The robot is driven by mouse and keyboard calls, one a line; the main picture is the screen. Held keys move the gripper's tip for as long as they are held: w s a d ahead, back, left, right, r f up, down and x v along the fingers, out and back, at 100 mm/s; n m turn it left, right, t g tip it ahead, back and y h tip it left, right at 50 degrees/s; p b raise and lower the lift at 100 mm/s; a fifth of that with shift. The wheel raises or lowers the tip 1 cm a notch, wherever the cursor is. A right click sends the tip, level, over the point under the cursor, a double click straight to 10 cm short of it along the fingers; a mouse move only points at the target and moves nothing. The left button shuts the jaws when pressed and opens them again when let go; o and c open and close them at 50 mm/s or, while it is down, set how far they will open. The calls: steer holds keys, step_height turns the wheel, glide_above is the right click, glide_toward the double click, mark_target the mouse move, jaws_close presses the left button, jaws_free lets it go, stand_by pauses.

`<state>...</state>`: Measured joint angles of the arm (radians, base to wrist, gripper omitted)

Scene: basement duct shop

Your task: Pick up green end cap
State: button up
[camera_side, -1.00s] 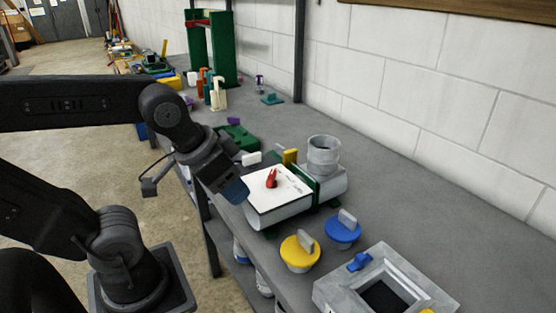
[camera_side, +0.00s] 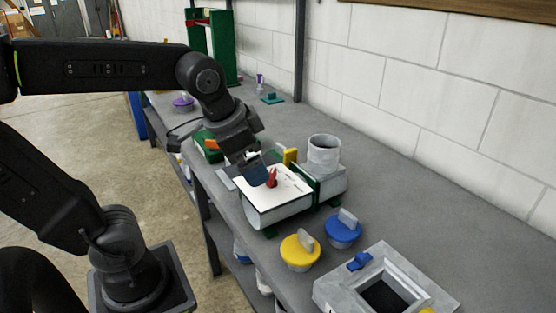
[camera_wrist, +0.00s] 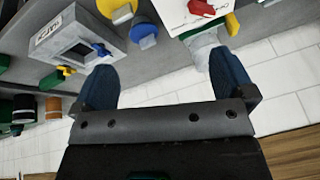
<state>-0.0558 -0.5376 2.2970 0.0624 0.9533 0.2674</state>
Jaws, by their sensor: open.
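In the side view a small teal-green cap with an upright tab (camera_side: 271,98) sits far back on the bench near the wall. I cannot tell if it is the green end cap, and no other green cap shows clearly.
A yellow cap (camera_side: 299,249) and a blue cap (camera_side: 342,231) stand right of the duct piece. A grey square frame (camera_side: 410,283) lies farther right. A round grey collar (camera_side: 323,154) rises behind the duct. A tall green frame (camera_side: 221,50) stands at the back.

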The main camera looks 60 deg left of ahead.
steer(key=w+a+r+m+g+y, duration=0.1)
steer(key=w+a+m+g+y, duration=0.1)
steer(key=w+a+m, duration=0.6)
steer(key=m+g+y, duration=0.2)
steer(key=m+g, duration=0.1)
steer(key=m, duration=0.3)
glide_above(277, 154)
steer(key=d, duration=0.3)
step_height(277, 154, down, 16)
steer(key=shift+x, duration=3.15)
steer(key=shift+d, duration=0.1)
steer(key=c, duration=0.6)
steer(key=shift+r, duration=0.15)
